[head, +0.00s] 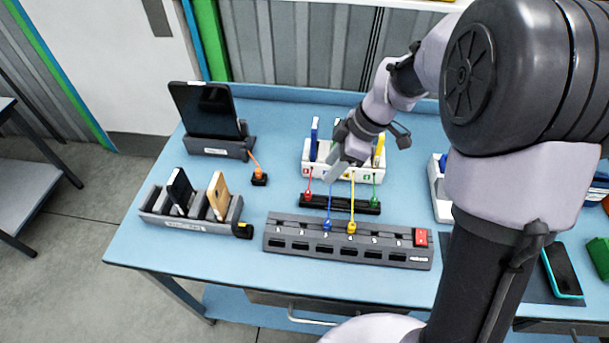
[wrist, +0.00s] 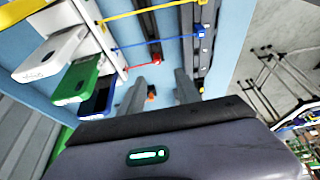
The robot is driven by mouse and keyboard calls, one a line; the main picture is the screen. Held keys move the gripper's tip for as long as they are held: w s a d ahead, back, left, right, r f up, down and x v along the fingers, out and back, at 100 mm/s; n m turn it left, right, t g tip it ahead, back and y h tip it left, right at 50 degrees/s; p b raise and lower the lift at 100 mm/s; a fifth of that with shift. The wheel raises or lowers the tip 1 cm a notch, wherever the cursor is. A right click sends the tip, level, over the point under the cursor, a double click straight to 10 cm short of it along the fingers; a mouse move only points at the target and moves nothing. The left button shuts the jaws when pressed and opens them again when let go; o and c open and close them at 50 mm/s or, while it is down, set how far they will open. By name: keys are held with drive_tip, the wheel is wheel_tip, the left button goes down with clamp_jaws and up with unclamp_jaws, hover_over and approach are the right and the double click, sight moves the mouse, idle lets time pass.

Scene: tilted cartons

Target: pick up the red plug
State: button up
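The red plug (head: 307,197) sits at the left end of a dark holder strip (head: 340,205) on the blue table, on a red cable from the white hub. It also shows in the wrist view (wrist: 157,61), just beyond my fingertips. My gripper (head: 339,166) is above the table in front of the hub, a little right of the red plug. In the wrist view my two fingers (wrist: 160,82) are apart with nothing held between them. The fingertips partly overlap the hub in the head view.
A white hub (head: 343,174) holds several upright devices behind the strip. Blue (head: 327,225) and yellow (head: 351,228) plugs are in the grey power strip (head: 290,233) in front. A green plug (head: 374,203) is at the holder's right end. An orange plug (head: 259,178) stands left.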

drive_tip(key=b, duration=0.2)
approach(309, 192)
drive_tip(key=x, duration=0.4)
drive_tip(key=shift+s+f, duration=0.3)
drive_tip(key=x, duration=0.1)
drive_tip(key=b+x, duration=0.1)
drive_tip(key=x, duration=0.2)
drive_tip(key=shift+w+a+f, duration=0.25)
drive_tip(key=shift+w+a, duration=0.05)
drive_tip(key=shift+w, duration=0.1)
drive_tip(key=shift+r, duration=0.15)
drive_tip(key=shift+c, duration=1.3)
clamp_jaws()
